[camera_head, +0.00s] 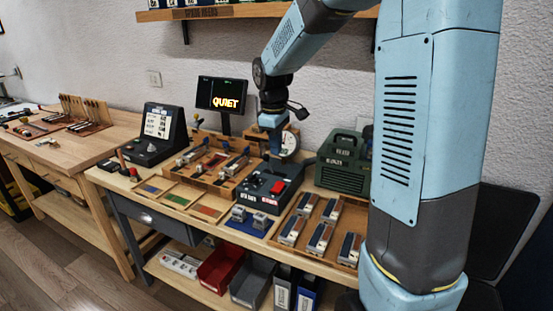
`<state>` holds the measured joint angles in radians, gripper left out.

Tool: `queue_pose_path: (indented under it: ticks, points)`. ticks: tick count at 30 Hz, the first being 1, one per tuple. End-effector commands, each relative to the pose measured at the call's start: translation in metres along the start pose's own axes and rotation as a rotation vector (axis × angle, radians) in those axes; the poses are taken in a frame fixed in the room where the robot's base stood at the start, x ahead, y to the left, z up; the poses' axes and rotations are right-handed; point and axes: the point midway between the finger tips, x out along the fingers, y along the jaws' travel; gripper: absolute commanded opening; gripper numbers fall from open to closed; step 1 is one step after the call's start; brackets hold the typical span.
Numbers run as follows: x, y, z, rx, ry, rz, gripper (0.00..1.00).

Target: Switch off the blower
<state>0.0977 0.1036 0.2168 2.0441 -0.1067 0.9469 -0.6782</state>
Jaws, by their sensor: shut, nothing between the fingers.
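A dark green machine (345,162) with a handle stands at the back of the bench, right of centre; its small white lettering is hard to read and may name the blower. A dark box (258,190) with a red switch or button (277,187) and white labels sits in front of it to the left. My gripper (275,151) is shut and empty, pointing down above and behind the dark box, apart from the red part. A black screen (223,94) shows "QUIET" in yellow letters. I cannot tell the switch's position.
A round white dial (289,143) stands close beside my gripper. A wooden tray of parts (208,165) is to the left, and another tray (328,222) is to the right. A black console (160,133) stands further left. A shelf (220,12) overhangs the back wall.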

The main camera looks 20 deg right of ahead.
Motion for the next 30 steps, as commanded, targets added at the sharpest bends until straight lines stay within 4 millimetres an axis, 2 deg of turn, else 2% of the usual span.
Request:
queue_pose_path:
  ticks: [7,15,20,30]
  points:
    - [-0.011,-0.001,0.000,0.000,-0.001,-0.001,0.00]
    - [-0.011,0.000,0.000,0.000,-0.001,0.001,0.00]
    - [-0.013,0.012,0.000,-0.001,0.005,0.040,0.00]
    - [-0.007,0.012,0.000,-0.002,0.004,0.039,0.00]
